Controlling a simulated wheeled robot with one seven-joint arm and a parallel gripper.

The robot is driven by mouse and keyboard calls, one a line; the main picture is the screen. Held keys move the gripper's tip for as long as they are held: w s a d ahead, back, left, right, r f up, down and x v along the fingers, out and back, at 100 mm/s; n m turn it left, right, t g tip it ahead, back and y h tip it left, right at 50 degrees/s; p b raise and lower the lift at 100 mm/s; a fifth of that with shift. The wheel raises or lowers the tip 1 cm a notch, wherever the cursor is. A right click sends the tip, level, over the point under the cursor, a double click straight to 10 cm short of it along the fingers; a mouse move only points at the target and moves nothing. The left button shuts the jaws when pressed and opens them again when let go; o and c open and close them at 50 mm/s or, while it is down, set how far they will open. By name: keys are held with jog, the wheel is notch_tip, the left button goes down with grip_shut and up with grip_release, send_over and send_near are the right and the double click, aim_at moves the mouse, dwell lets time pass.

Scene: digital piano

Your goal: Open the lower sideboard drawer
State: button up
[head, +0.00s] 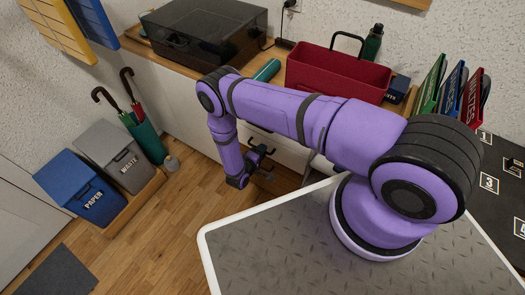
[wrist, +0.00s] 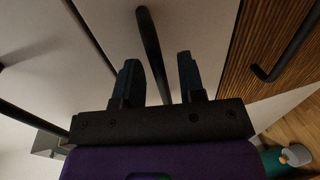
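The sideboard (head: 180,100) has pale fronts and a wooden top, and my purple arm reaches down in front of it. My gripper (head: 262,158) is low by the drawer fronts in the head view. In the wrist view my gripper (wrist: 160,78) is open, with two dark fingers apart. A dark bar handle (wrist: 150,45) on a pale front runs into the gap between the fingers, nearer the left one. I cannot tell whether it lies between the fingertips in depth. My arm hides part of the fronts in the head view. Which front is the lower drawer is unclear.
Other dark handles show at the left (wrist: 88,35) and on a wood-slatted front (wrist: 290,45) at the right. A red container (head: 335,75) and a dark box (head: 205,35) stand on the sideboard. Bins (head: 80,185) stand at left. The wooden floor (head: 165,235) between is clear.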

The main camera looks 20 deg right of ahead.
jog(key=shift+w+d, duration=0.25)
jog(key=shift+d, duration=0.15)
grip_shut()
jog(key=f+v, duration=0.3)
jog(key=v, duration=1.1)
jog(key=a+f+v, duration=0.1)
jog(key=f+v, duration=0.1)
jog(key=v, duration=1.2)
jog(key=shift+s+f, duration=0.3)
jog(key=shift+f, duration=0.15)
grip_release()
